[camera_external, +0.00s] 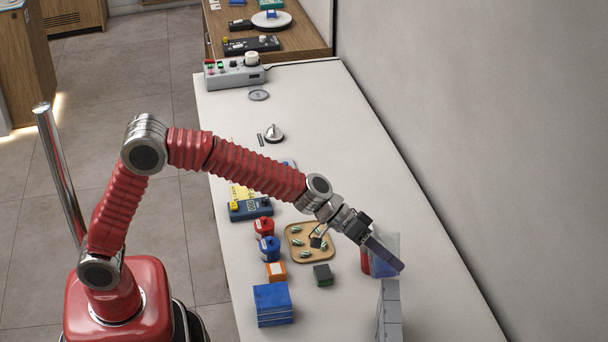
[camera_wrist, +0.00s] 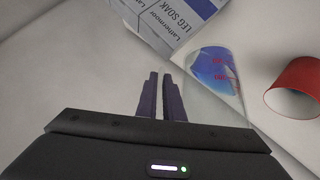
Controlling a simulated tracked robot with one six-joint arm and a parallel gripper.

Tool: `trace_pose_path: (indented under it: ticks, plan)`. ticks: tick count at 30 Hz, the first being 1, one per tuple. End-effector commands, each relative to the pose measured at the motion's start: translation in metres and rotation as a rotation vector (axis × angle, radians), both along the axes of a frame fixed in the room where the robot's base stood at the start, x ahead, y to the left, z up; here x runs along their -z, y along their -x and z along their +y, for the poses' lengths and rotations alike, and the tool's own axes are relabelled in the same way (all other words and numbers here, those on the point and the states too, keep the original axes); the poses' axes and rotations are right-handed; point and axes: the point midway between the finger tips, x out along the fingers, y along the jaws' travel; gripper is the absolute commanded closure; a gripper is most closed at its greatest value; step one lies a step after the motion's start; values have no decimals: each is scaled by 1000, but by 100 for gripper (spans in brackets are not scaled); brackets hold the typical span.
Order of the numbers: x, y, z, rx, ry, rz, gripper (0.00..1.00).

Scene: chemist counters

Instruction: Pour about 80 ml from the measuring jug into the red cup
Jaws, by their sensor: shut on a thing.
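The measuring jug (camera_wrist: 228,98) is clear, with blue liquid and red marks. In the wrist view it is just right of my fingers; in the outside view the jug (camera_external: 391,243) is partly hidden behind them. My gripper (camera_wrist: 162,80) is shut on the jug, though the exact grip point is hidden. The gripper (camera_external: 398,265) shows in the outside view at the counter's right. The red cup (camera_wrist: 297,88) is right of the jug, apart from it in the wrist view. The cup (camera_external: 365,261) is partly hidden in the outside view. No stream of liquid is visible.
A wooden tray (camera_external: 291,232), red and blue containers, an orange box (camera_external: 276,271) and a blue box (camera_external: 272,304) stand left. The wall runs along the right.

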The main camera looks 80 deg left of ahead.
Motion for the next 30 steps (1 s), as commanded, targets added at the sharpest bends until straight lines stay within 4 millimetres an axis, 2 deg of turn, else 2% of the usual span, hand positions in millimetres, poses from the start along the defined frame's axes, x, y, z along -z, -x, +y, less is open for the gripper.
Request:
trace_pose_path:
  ticks: [14, 30]
  plan:
    - [-4, 0, -3, 1, -34, -5, 100]
    - [-19, 1, -13, 2, -126, -16, 100]
